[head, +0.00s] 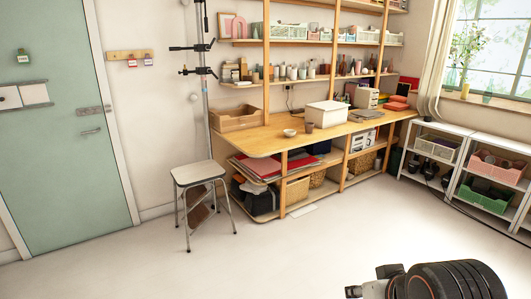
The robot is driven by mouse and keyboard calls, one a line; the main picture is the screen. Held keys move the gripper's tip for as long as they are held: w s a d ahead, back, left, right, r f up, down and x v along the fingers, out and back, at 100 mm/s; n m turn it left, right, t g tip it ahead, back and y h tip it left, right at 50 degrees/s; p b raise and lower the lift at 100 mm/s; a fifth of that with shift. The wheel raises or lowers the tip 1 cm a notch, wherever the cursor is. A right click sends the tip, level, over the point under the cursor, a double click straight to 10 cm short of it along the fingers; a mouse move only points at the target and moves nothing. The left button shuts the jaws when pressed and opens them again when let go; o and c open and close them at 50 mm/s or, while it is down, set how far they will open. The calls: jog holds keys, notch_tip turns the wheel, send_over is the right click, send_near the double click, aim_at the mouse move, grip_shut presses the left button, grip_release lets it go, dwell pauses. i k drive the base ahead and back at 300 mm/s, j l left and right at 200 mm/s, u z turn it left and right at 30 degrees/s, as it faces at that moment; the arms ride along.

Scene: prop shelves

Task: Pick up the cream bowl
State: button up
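A small cream bowl (289,132) sits upright on the wooden worktop (255,143), near its front edge and left of the middle. It looks empty, but it is too small to be sure. A brown cup (309,127) stands just right of it. Part of my arm, with my gripper (369,281), shows at the bottom right, in the foreground and far from the bowl. The gripper is partly cut off by the lower edge, and I cannot tell whether its fingers are open or shut. Nothing is seen held in it.
A stool (199,174) stands before the worktop's left end. A wooden crate (236,118) and a white box (326,113) sit behind the bowl. White shelves (440,133) with baskets line the right. A dark cable crosses the floor there. The middle floor (270,250) is clear.

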aim_at(290, 134)
jog(key=i, duration=2.45)
jog(key=i+l+u, duration=0.2)
jog(key=i, duration=0.35)
jog(key=i+u, duration=0.25)
jog(key=i, duration=0.35)
jog(key=i+l+u, duration=0.2)
jog(key=i, duration=0.3)
jog(key=i+l+u, duration=0.25)
jog(key=i+l, duration=0.25)
